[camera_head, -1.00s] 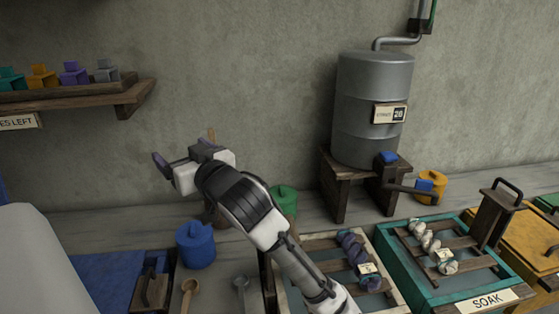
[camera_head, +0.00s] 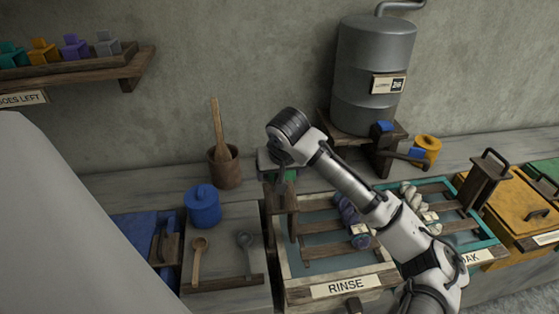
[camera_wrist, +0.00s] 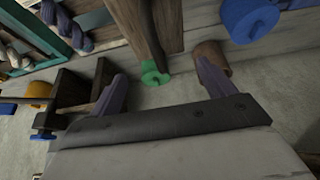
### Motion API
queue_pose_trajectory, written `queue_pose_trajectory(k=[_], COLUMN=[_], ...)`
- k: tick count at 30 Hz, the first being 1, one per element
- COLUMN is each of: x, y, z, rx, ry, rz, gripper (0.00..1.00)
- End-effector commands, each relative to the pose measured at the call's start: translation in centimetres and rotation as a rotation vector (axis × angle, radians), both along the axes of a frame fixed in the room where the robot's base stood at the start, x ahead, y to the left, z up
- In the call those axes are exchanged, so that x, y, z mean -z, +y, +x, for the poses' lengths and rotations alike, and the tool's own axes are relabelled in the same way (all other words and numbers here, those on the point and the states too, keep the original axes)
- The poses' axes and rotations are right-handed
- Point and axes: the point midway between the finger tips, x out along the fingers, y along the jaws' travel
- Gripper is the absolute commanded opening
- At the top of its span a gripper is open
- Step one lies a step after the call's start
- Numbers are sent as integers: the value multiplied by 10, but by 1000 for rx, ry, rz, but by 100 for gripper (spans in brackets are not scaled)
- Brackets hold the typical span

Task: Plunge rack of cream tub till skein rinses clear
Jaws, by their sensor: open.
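The cream tub labelled RINSE (camera_head: 345,286) sits on the bench with a slatted wooden rack (camera_head: 318,226) across its water. A purple-blue skein (camera_head: 347,212) with a tag lies on the rack; it also shows at the upper left of the wrist view (camera_wrist: 72,28). A wooden upright (camera_head: 284,204) stands at the tub's left end. My gripper (camera_head: 281,176) points down above this upright, partly hidden by my wrist. In the wrist view my fingers (camera_wrist: 160,84) are apart and empty, with a wooden post (camera_wrist: 150,28) ahead of them. Contact cannot be told.
A teal SOAK tub (camera_head: 487,252) with a pale skein is at right, partly behind my arm. A blue pot (camera_head: 203,207), spoons and a brown crock (camera_head: 225,168) stand left. A metal drum (camera_head: 374,75) stands behind.

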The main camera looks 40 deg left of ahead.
Motion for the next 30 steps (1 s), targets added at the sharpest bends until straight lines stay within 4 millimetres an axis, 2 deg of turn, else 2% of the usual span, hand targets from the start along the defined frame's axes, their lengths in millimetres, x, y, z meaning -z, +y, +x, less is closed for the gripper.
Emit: queue_pose_trajectory(k=[8, 26, 30], x=[40, 44, 44], y=[0, 1, 1], z=[0, 0, 0], rx=[-1, -2, -2], ry=[0, -2, -1], rz=[0, 2, 2], gripper=[82, 82, 64])
